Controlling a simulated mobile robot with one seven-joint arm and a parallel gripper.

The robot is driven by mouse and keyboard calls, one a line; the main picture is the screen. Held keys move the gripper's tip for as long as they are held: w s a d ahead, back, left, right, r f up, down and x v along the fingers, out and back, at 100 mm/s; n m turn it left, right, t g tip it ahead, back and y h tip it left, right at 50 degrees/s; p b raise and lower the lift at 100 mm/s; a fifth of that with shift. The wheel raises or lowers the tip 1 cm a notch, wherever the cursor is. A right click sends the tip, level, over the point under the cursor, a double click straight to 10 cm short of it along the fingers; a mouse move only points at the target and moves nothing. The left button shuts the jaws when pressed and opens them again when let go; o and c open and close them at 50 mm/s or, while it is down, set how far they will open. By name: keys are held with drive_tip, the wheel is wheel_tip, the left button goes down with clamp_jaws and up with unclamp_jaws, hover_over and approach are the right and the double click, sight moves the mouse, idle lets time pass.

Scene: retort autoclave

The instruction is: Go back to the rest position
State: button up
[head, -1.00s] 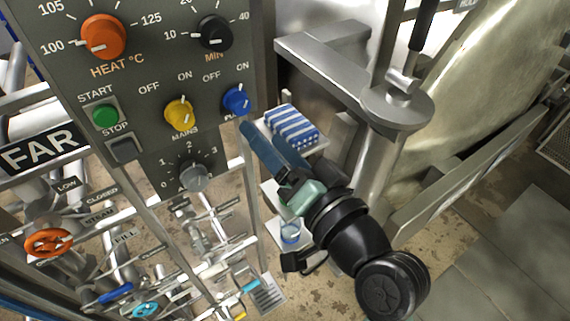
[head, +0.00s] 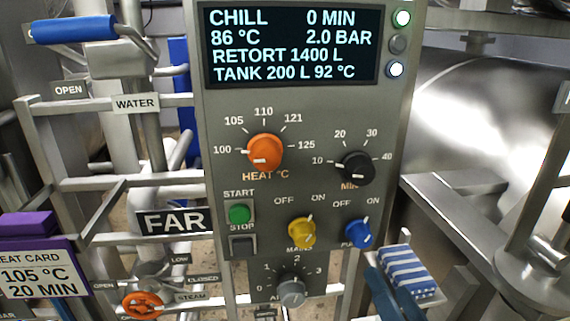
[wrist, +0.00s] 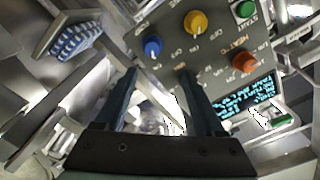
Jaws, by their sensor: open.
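My gripper (head: 378,267) shows at the bottom right of the head view, its blue fingers just below the blue knob (head: 358,234) of the grey control panel (head: 225,120). In the wrist view my gripper (wrist: 158,72) has its two fingers spread apart with nothing between them. The blue knob (wrist: 153,46) lies ahead of the fingertips there. The yellow knob (wrist: 195,22) and the orange knob (wrist: 244,62) are further right. Most of my arm is outside the head view.
The panel's screen (head: 293,45) reads CHILL, 0 MIN, 86 °C, 2.0 BAR. A blue-and-white striped object (head: 408,272) is beside my fingers. Pipes and a blue-handled valve (head: 75,30) stand at left. A large metal vessel (head: 490,110) is at right, with a metal bracket (head: 465,215) before it.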

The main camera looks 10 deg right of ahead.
drive_tip(key=w+a+r+n+t, duration=0.2)
drive_tip(key=w+a+r+n, duration=0.15)
drive_tip(key=r, duration=0.55)
drive_tip(key=s+a+r+n+t, duration=0.2)
drive_tip(key=a+r, duration=0.4)
drive_tip(key=r, duration=0.5)
drive_tip(key=s+a+r+n+t, duration=0.2)
drive_tip(key=a+r+t, duration=0.3)
drive_tip(key=r, duration=0.6)
drive_tip(key=shift+s+a+r+n, duration=0.2)
drive_tip(key=shift+s+a+n, duration=0.15)
drive_tip(key=shift+a, duration=0.4)
